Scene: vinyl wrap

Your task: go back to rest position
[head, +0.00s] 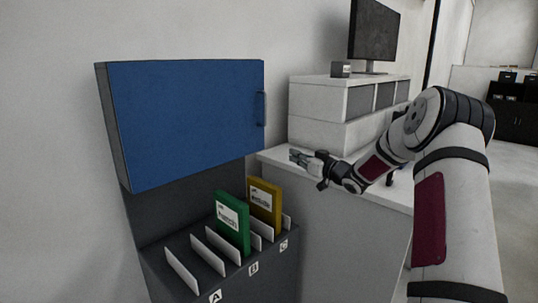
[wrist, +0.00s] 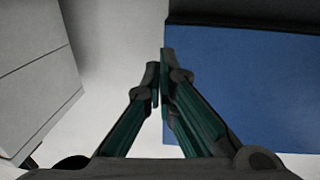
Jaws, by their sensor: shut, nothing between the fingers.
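My gripper (head: 294,157) is held in front of the white counter, to the right of the blue cabinet door (head: 188,120) and apart from it in the head view. In the wrist view my gripper (wrist: 160,72) has its fingertips together with nothing between them. The blue door (wrist: 250,85) fills the right side of the wrist view. My arm reaches in from the right of the head view, bent at the elbow.
A green binder (head: 232,226) and a yellow binder (head: 265,203) stand between white dividers in the dark rack (head: 180,280), labelled A, B, C. A white drawer unit (head: 330,118) with a monitor (head: 374,30) stands on the white counter (head: 280,158). Open floor lies at the right.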

